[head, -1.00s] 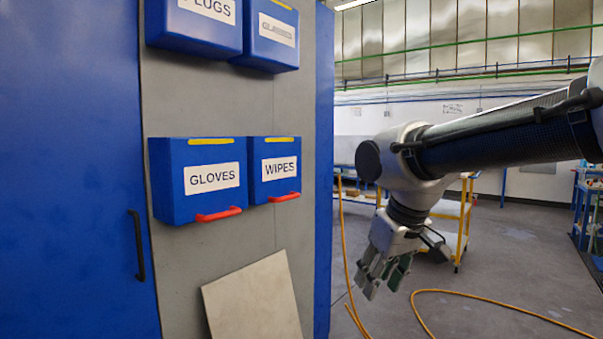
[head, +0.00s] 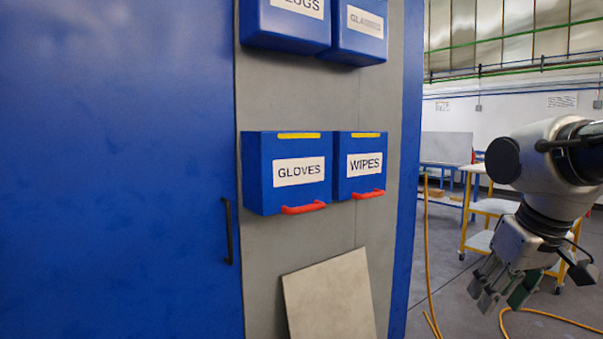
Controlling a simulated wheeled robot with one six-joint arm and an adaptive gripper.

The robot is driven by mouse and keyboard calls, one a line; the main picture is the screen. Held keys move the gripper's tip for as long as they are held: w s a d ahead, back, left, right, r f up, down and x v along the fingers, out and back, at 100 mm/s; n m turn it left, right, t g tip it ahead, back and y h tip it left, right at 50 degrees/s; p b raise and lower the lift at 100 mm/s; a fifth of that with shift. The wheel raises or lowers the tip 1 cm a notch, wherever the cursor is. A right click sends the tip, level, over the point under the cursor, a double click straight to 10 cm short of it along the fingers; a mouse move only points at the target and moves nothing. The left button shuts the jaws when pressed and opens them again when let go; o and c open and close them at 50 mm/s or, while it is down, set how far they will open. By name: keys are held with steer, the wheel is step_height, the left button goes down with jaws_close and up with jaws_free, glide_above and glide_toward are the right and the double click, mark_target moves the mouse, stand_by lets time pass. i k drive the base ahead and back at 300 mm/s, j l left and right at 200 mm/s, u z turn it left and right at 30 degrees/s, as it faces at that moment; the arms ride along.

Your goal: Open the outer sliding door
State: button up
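The blue sliding door (head: 120,170) fills the left of the head view. Its black vertical handle (head: 228,231) is near the door's right edge. Right of that edge is a grey panel (head: 300,95) with bins on it. My gripper (head: 494,296) hangs at the lower right, pointing down, well apart from the handle and the door. Its fingers look spread with nothing between them.
Blue bins marked GLOVES (head: 262,190) and WIPES (head: 362,165), with red handles, jut out right of the door. A pale board (head: 330,295) leans below them. A yellow cart (head: 480,240) and an orange hose (head: 428,260) are behind.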

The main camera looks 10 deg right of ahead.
mark_target(119, 219)
steer(key=u, duration=1.3)
